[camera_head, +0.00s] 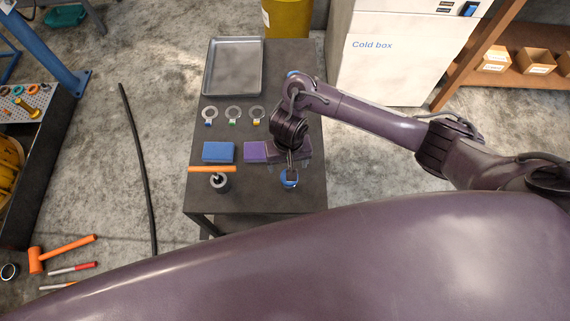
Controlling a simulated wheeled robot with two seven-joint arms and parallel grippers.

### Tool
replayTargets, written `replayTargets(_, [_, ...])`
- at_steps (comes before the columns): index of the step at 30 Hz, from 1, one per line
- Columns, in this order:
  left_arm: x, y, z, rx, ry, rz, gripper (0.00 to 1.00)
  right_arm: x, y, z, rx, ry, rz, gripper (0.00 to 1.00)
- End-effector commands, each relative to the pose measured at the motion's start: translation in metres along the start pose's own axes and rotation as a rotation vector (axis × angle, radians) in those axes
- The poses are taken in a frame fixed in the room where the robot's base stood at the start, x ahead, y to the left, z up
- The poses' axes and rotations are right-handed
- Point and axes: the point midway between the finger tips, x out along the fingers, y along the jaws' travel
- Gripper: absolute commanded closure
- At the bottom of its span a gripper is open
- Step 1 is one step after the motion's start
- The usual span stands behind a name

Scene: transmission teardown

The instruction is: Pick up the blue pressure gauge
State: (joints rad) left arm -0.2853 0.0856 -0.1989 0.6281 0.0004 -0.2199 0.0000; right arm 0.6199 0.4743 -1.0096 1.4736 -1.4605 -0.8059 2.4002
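The blue pressure gauge (288,184) stands near the front right of the dark table (255,200). It is small and partly covered by my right gripper (292,176). My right arm comes in from the right and bends down, so the gripper is right over the gauge. The fingers are small and dark here, and I cannot tell whether they are open or closed, or whether they touch the gauge. My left gripper is not in view.
Left of the gauge are a purple block (254,151), a blue block (218,152) and an orange-handled tool (207,169). Three tagged rings (233,108) lie behind, then a metal tray (207,75). A cold box (385,75) stands beyond the table's right side.

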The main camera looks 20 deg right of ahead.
Motion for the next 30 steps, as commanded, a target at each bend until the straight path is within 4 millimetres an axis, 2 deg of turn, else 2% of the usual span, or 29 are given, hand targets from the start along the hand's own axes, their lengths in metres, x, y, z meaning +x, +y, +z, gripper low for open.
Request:
replayTargets(2, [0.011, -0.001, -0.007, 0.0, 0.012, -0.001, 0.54, 0.013, 0.0, 0.002, 0.0, -0.003, 0.001, 0.28])
replayTargets(4, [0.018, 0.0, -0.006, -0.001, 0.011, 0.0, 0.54, 0.021, 0.0, 0.002, 0.0, -0.002, 0.001, 0.28])
replayTargets(10, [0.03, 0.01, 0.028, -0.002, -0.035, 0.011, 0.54, 0.041, 0.001, 0.003, 0.001, -0.004, 0.001, 0.28])
replayTargets(14, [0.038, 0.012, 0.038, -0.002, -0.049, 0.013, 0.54, 0.061, 0.003, 0.005, 0.0, -0.003, 0.002, 0.28])
replayTargets(18, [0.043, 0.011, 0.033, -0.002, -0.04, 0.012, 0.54, 0.074, 0.002, 0.004, 0.0, -0.002, 0.001, 0.28])
replayTargets(26, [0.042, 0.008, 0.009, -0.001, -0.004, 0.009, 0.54, 0.075, 0.002, 0.004, 0.0, -0.002, -0.001, 0.28])
replayTargets(30, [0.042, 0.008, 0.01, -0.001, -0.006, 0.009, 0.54, 0.075, 0.002, 0.004, 0.0, -0.002, -0.001, 0.44])
